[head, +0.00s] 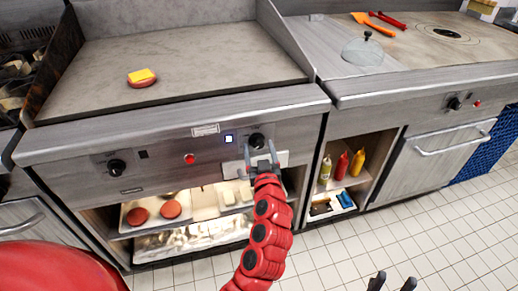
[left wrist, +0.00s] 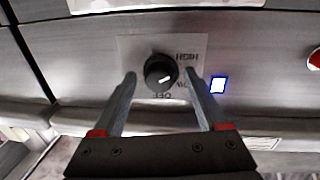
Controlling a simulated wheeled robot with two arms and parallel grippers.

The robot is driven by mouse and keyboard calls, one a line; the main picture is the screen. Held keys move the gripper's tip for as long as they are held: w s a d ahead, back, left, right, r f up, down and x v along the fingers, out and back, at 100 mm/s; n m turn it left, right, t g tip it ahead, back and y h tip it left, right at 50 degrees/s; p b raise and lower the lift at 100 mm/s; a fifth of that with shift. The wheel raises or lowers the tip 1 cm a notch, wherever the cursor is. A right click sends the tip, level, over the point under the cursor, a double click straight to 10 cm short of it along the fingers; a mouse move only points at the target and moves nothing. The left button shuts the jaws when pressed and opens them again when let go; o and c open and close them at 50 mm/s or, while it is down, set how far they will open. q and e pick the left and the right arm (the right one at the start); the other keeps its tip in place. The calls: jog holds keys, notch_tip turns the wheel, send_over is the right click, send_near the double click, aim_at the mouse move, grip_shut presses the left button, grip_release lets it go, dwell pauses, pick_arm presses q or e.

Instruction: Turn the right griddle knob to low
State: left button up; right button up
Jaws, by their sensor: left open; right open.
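The right griddle knob (head: 257,141) is black, on the right of the griddle's front panel. In the left wrist view the knob (left wrist: 160,72) has a white mark pointing right, roughly between the HIGH and LOW labels; OFF is below it. My left gripper (head: 261,158) is open in front of the knob. In the left wrist view its fingertips (left wrist: 160,77) are on either side of the knob, with gaps showing; I cannot tell how deep they reach. My right gripper (head: 393,281) is open and empty at the bottom edge, away from the knob.
A left knob (head: 116,168), a red button (head: 190,159) and a lit square switch (head: 228,139) share the panel. A patty with cheese (head: 142,78) lies on the griddle. Shelves below hold trays of patties (head: 171,208) and sauce bottles (head: 341,166). The tiled floor at right is clear.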

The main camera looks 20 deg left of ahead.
pick_arm(q)
jog(key=shift+c, duration=0.3)
grip_shut()
jog(key=shift+r+m, duration=0.1)
jog(key=shift+m, duration=0.3)
jog(key=m, duration=0.1)
jog(key=m+p, duration=0.1)
jog(key=m, duration=0.1)
jog(key=m+p, duration=0.1)
jog(key=shift+r+m+g, duration=0.25)
jog(key=shift+m+g, duration=0.05)
jog(key=m+p, duration=0.2)
jog(key=m, duration=0.1)
jog(key=shift+d+g, duration=0.1)
jog(key=shift+g, duration=0.2)
jog(key=shift+m+p, duration=0.8)
jog(key=shift+m, duration=0.5)
